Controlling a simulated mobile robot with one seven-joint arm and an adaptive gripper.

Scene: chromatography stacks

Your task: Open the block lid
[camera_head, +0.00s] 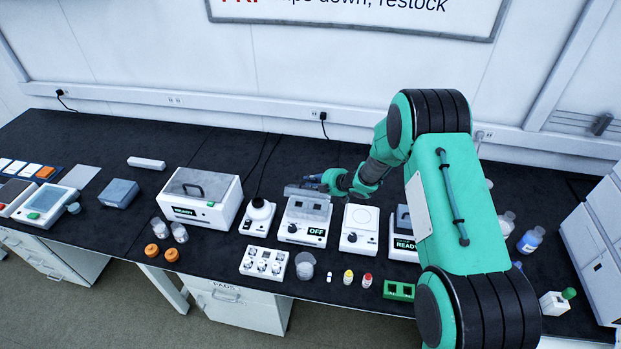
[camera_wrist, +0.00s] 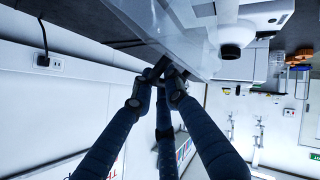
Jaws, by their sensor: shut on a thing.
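The block heater (camera_head: 303,231) is a white unit on the black bench with a dark knob and a display reading OFF. Its translucent grey lid (camera_head: 300,190) stands raised at the unit's back edge, tilted above the block. My gripper (camera_head: 318,181) reaches in from the right at the lid's upper edge. In the wrist view, the fingers of my gripper (camera_wrist: 167,72) are closed together on the edge of the pale see-through lid (camera_wrist: 180,28). The exact contact is partly hidden by the fingers.
A white unit with a round plate (camera_head: 359,230) stands close on the right, and a knobbed device (camera_head: 258,215) on the left. A large READY box (camera_head: 202,199) is further left. A white vial rack (camera_head: 264,263) and green rack (camera_head: 398,290) lie in front. The wall is behind.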

